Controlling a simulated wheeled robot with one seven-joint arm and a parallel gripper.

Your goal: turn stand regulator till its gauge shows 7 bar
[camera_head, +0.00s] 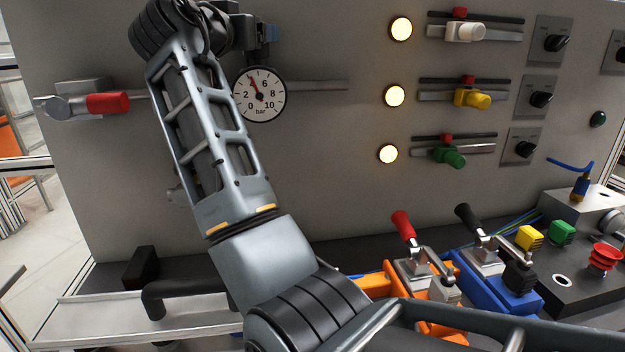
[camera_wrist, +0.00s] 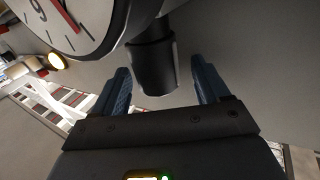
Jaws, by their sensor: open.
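The round white gauge (camera_head: 259,94), marked in bar, is on the grey panel. Its red needle points up and slightly left, roughly between 4 and 5; I cannot read it exactly. In the wrist view the gauge (camera_wrist: 72,22) is cut off at the upper left. A dark cylindrical regulator knob (camera_wrist: 153,68) stands beside the gauge there. My gripper (camera_wrist: 160,67) is open, with one blue finger on each side of the knob and visible gaps to both. In the head view my gripper (camera_head: 264,36) is just above the gauge, and the knob is not clearly seen.
A red-handled valve (camera_head: 108,103) is on the panel to the left. Lit lamps (camera_head: 394,96), coloured sliders (camera_head: 472,99) and black rotary knobs (camera_head: 541,98) are to the right. Toggle clamps (camera_head: 420,263) stand on the bench below.

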